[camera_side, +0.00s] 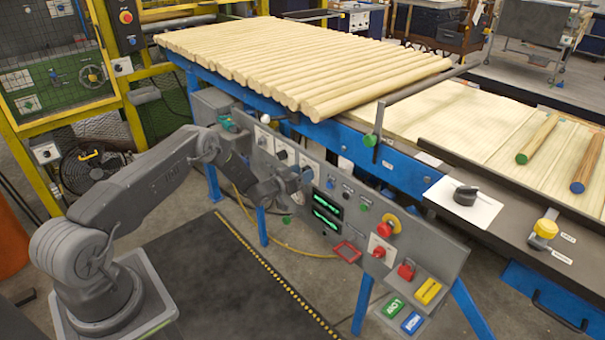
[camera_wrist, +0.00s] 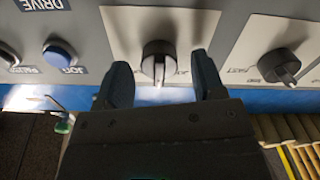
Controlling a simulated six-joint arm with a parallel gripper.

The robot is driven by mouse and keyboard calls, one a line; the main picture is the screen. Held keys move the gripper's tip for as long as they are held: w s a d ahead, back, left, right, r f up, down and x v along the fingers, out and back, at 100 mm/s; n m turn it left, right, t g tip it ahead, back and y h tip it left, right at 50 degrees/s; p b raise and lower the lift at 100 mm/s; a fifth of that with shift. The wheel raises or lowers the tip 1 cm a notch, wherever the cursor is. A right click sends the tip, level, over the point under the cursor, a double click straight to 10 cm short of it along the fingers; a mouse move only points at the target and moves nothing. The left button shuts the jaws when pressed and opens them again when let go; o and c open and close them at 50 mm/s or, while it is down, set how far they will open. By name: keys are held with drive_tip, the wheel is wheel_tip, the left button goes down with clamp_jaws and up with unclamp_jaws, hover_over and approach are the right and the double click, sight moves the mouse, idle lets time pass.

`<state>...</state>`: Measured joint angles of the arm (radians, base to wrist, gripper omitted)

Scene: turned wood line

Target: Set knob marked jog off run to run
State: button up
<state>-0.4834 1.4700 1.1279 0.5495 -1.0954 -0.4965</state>
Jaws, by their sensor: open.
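A black rotary knob (camera_wrist: 158,52) on a white plate (camera_wrist: 125,30) shows in the wrist view, with its pointer turned toward the bottom of the picture. Small labels flank the pointer, too small to read surely. My gripper (camera_wrist: 161,72) is open, one finger on each side of the knob, with visible gaps to it. In the side view my gripper (camera_side: 298,180) is at the grey control panel (camera_side: 445,262), by a white plate (camera_side: 309,163) that it partly hides. I cannot tell the knob's setting there.
Another black knob (camera_wrist: 280,66) on a white plate is to the right in the wrist view. A blue button (camera_wrist: 60,54) is to the left. The panel also has green displays (camera_side: 327,208) and a red mushroom button (camera_side: 386,228). Wooden rods (camera_side: 300,60) lie above the panel.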

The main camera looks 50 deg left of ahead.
drive_tip(key=shift+w, duration=0.3)
drive_tip(key=shift+c, duration=0.3)
drive_tip(key=c, duration=0.9)
drive_tip(key=shift+o, duration=0.2)
drive_tip(key=shift+m, duration=0.4)
drive_tip(key=m, duration=0.3)
drive_tip(key=shift+d+m, duration=0.1)
drive_tip(key=shift+m, duration=2.4)
